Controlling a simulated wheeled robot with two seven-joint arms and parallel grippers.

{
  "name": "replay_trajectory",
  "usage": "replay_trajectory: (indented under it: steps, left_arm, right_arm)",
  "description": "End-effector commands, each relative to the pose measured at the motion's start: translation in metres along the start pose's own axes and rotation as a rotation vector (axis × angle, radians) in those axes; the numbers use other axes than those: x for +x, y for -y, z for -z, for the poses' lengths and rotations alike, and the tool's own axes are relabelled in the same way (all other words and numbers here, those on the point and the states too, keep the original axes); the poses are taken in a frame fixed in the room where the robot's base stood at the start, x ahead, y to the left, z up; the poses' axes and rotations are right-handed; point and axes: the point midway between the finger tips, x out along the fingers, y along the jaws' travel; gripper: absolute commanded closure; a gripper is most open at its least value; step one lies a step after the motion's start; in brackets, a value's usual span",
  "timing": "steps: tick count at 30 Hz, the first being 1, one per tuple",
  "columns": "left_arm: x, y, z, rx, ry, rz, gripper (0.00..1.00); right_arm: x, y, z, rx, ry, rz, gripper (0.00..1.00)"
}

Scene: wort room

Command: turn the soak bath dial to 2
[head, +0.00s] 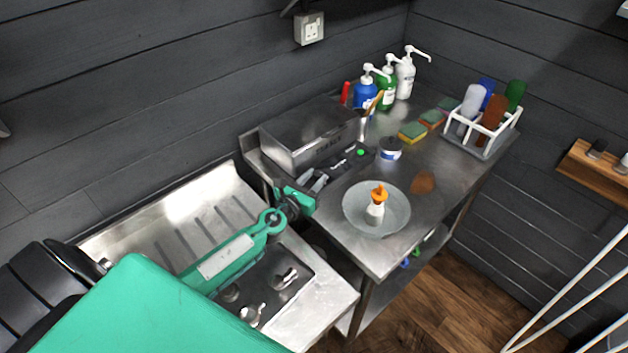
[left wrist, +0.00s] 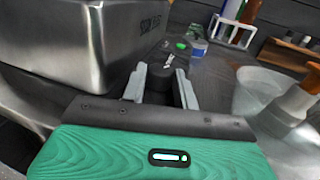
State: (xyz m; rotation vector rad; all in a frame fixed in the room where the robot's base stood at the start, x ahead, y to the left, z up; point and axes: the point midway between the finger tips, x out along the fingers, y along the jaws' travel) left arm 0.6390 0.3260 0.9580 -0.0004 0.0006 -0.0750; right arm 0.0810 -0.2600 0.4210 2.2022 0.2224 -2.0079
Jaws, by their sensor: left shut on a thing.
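The soak bath (head: 312,138) is a steel box on the bench, with a dark control strip along its front; it also shows in the left wrist view (left wrist: 95,45). My left gripper (head: 322,178) is at the left part of that strip. In the left wrist view my left gripper (left wrist: 162,84) has its two grey fingers on either side of the dark dial (left wrist: 160,82) and is shut on it. The fingers cover much of the dial, and I cannot read its setting. A green light (head: 361,153) glows on the strip. My right gripper is not in view.
A glass bowl (head: 360,222) with an orange-topped bottle (head: 376,207) stands right of the gripper. A small tub (head: 390,150), sponges (head: 412,132), pump bottles (head: 365,95) and a white rack (head: 482,145) stand further back. A sink drainer (head: 185,220) lies to the left.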

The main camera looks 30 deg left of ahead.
Motion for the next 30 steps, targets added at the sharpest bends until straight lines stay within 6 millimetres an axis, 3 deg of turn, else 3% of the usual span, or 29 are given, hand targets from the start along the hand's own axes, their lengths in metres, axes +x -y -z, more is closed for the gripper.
replay_trajectory:
  steps: [1, 2, 5, 17, 30]
  left_arm:
    - [0.0, 0.0, -0.001, 0.0, 0.002, -0.001, 0.93]
    - [0.0, 0.0, -0.001, 0.0, 0.002, -0.001, 0.67]
    - [0.0, 0.0, -0.001, 0.0, 0.001, -0.001, 0.49]
    - [-0.007, 0.0, 0.001, 0.0, -0.001, -0.002, 0.49]
    - [-0.08, 0.0, 0.004, 0.001, -0.002, 0.0, 0.49]
  right_arm:
    - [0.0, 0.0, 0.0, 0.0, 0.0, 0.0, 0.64]
    - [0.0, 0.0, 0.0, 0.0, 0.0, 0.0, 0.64]
    - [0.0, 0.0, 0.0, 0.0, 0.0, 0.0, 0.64]
    - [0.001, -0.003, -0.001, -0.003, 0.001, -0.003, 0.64]
    - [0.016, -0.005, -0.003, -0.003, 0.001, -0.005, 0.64]
